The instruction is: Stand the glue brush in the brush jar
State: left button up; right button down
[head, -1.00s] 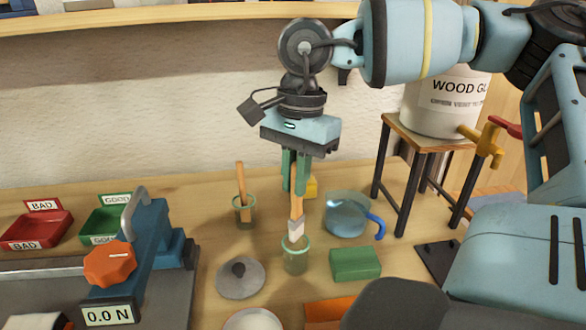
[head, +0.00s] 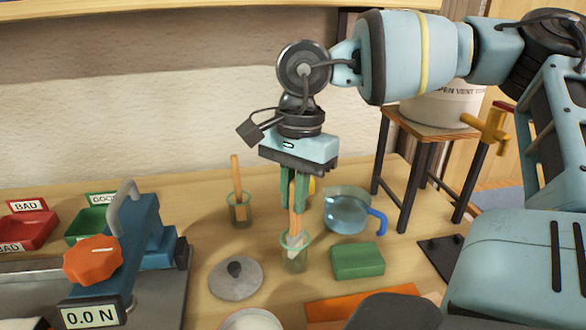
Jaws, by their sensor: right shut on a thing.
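The glue brush (head: 298,224) has a wooden handle and a pale head, and hangs nearly upright from my right gripper (head: 294,202). My right gripper is shut on its handle. The brush's head is inside a small green-rimmed glass jar (head: 295,263), below the rim. I cannot tell whether it touches the bottom. A second glass jar (head: 240,213) behind and to the left has a wooden stick (head: 236,176) leaning in it. My left gripper is not in view.
Right of the jar are a green block (head: 358,260) and a glass pot with a blue handle (head: 346,212). A round grey lid (head: 236,282) lies to the left. The force gauge (head: 150,245) and red and green trays stand farther left. A stool (head: 430,130) is behind right.

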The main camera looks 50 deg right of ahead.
jog(key=c, duration=1.4)
grip_release()
jog(key=shift+d+r, duration=0.25)
jog(key=shift+r, duration=1.75)
jog(key=shift+d+r, duration=0.2)
jog(key=shift+r, duration=1.75)
jog(key=shift+f, duration=0.1)
